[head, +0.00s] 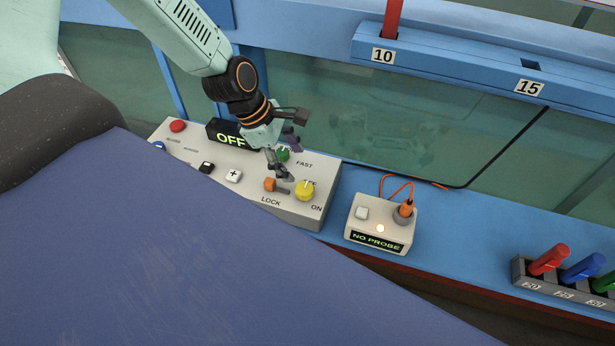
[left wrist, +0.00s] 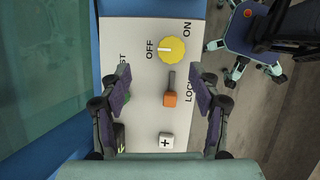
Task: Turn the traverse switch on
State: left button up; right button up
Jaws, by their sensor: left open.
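The yellow rotary knob (head: 305,190) sits at the right end of the pale control box (head: 317,214), with OFF and ON labels. In the left wrist view the knob (left wrist: 173,50) has a white mark pointing left to OFF. The orange slider (head: 270,184) is beside it, at the slot end away from the knob, near LOCK; it also shows in the left wrist view (left wrist: 170,99). A black display (head: 230,134) reads OFF. My left gripper (head: 285,148) is open and empty above the box. Its fingers partly hide the green knob (head: 283,154) by FAST. My right gripper is out of view.
A plus button (head: 233,176), a black switch (head: 206,167) and a red button (head: 178,126) share the box. Right of it stands a small unit (head: 366,232) reading NO PROBE, with an orange cable. A rack (head: 517,270) holds coloured handles. The flume glass rises behind.

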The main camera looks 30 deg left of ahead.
aim_at(304, 188)
pick_arm(q)
jog(key=f+b, duration=0.1)
jog(key=d+f+n+b, duration=0.1)
jog(key=f+b, duration=0.1)
jog(key=f+n+b, duration=0.1)
jog(key=f+b, duration=0.1)
jog(key=shift+d+g, duration=0.35)
jog(key=shift+g, duration=0.05)
jog(key=shift+s+d+f+b, duration=0.15)
jog(key=shift+d+f+b, duration=0.35)
jog(key=shift+b, duration=0.65)
jog(key=shift+w+a+f+b, duration=0.1)
jog(key=shift+w+f+b, duration=0.1)
jog(key=shift+f+b, duration=0.35)
jog(key=shift+w+f, duration=0.2)
jog(key=shift+f, duration=0.05)
jog(key=shift+d, duration=0.2)
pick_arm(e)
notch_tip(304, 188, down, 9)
pick_arm(q)
jog(key=shift+s+r, duration=0.2)
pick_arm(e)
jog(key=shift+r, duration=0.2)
